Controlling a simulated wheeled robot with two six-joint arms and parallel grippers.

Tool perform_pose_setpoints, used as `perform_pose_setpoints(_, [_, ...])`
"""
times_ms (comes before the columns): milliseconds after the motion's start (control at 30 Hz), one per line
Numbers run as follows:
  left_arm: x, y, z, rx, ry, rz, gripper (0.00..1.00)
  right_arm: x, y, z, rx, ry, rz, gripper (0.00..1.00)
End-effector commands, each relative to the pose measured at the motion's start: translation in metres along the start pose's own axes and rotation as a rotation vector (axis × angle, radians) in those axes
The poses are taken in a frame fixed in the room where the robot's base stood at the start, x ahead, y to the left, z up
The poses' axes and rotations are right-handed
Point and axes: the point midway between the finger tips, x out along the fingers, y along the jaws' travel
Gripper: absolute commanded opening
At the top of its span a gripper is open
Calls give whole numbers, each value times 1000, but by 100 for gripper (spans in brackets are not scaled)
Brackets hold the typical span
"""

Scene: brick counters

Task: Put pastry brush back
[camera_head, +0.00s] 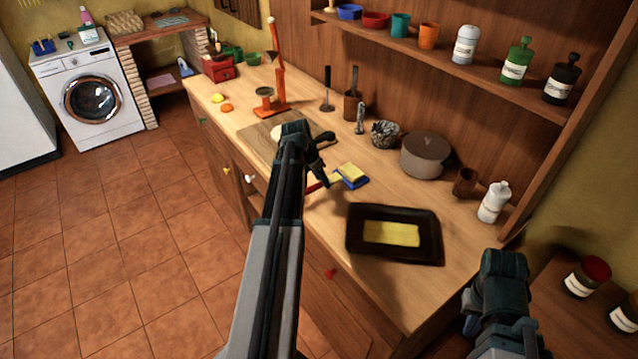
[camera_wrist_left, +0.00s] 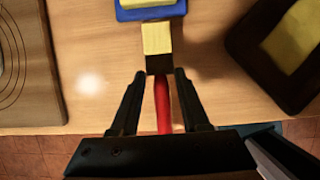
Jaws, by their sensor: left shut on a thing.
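The pastry brush has a red handle (camera_wrist_left: 162,105), a dark band and pale yellow bristles (camera_wrist_left: 157,38). In the head view its red handle (camera_head: 316,187) shows low over the counter. My left gripper (camera_head: 325,180) is shut on the brush, with the handle between its two fingers (camera_wrist_left: 161,78) in the left wrist view. The bristles point away from the gripper, towards a blue tray with a yellow sponge (camera_head: 352,174). I cannot tell whether the brush touches the counter. My right gripper (camera_head: 482,322) is at the lower right; its fingers are not clear.
A black tray with a yellow sheet (camera_head: 438,246) lies right of the brush. A cutting board (camera_head: 258,133) lies left. Behind stand a brown cup with a utensil (camera_head: 351,107), a lidded pot (camera_head: 425,155) and a white bottle (camera_head: 494,203). The counter's front edge is near.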

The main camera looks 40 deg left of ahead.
Motion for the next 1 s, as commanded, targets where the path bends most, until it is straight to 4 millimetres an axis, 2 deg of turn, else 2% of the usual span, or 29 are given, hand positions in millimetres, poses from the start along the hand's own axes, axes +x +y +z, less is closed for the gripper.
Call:
perform_pose_setpoints(100, [3, 10, 4, 0, 0, 0, 0, 1, 0, 0, 0, 0, 0, 0])
perform_pose_setpoints(367, [3, 14, 5, 1, 1, 0, 0, 1, 0, 0, 0, 0, 0, 0])
perform_pose_setpoints(500, [10, 27, 8, 0, 1, 0, 0, 6, -1, 0, 0, 0, 0, 0])
perform_pose_setpoints(733, [39, 24, -6, 1, 1, 0, 0, 38, -4, -2, 0, 0, 0, 0])
perform_pose_setpoints(1000, [38, 24, -5, 1, 1, 0, 0, 37, -4, -2, 0, 0, 0, 0])
